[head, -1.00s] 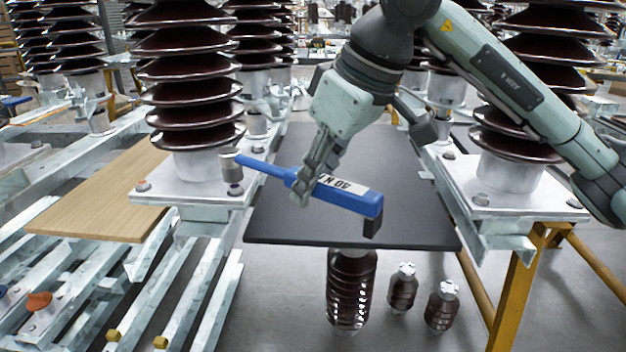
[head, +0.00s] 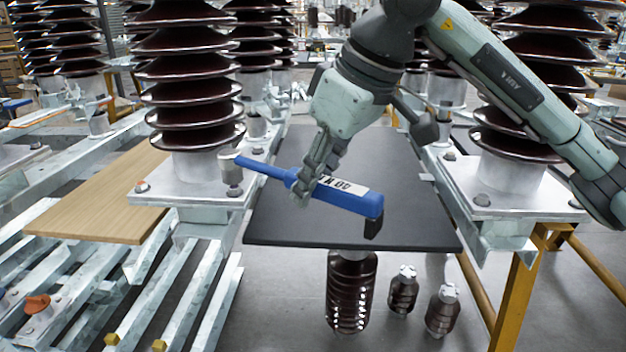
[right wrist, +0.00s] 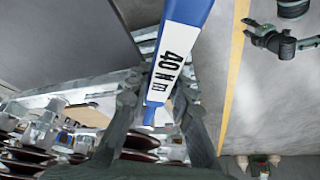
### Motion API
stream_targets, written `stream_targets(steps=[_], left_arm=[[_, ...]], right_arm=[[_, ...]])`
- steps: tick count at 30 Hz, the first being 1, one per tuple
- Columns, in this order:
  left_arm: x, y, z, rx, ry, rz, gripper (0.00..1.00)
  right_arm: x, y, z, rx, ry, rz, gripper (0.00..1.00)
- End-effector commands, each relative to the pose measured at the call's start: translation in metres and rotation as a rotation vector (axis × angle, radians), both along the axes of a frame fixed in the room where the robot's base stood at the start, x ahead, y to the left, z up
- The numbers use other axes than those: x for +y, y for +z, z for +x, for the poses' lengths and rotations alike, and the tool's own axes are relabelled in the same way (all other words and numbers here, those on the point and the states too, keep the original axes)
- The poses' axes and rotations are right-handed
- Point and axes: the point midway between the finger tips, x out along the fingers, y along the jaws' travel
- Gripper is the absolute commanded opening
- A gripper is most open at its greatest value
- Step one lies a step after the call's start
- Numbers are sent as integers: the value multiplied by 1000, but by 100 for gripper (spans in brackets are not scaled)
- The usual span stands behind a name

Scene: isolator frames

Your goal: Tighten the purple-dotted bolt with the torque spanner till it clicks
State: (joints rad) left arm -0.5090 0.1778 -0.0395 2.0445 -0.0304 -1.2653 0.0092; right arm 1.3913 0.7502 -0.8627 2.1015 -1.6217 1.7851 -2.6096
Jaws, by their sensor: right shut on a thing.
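The torque spanner (head: 335,193) is blue with a white "40 N m" label, and it also shows in the right wrist view (right wrist: 181,40). My right gripper (head: 305,190) is shut around its handle. The spanner points left, its grey socket head (head: 229,160) beside the left insulator's base. A grey bolt (head: 234,190) stands on the base plate's right corner, just below the socket head. The socket looks apart from this bolt. I cannot make out a purple dot on it now. Another bolt (head: 142,186) on the plate's left corner has an orange mark. My left gripper is not seen.
The brown ribbed insulator (head: 190,95) rises close behind the socket head. A black board (head: 400,215) lies under the spanner, and a wooden board (head: 95,205) lies to the left. Another insulator base (head: 520,190) and a yellow trestle (head: 515,290) are at the right.

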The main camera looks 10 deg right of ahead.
Motion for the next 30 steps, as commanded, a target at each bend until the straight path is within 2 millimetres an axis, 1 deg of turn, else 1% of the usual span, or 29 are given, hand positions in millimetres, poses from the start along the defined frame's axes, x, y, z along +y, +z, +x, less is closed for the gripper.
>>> stream_targets(steps=[24,30], left_arm=[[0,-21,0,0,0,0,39],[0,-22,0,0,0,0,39]], right_arm=[[0,-19,0,-4,0,2,0],[0,-21,1,-4,0,2,0]])
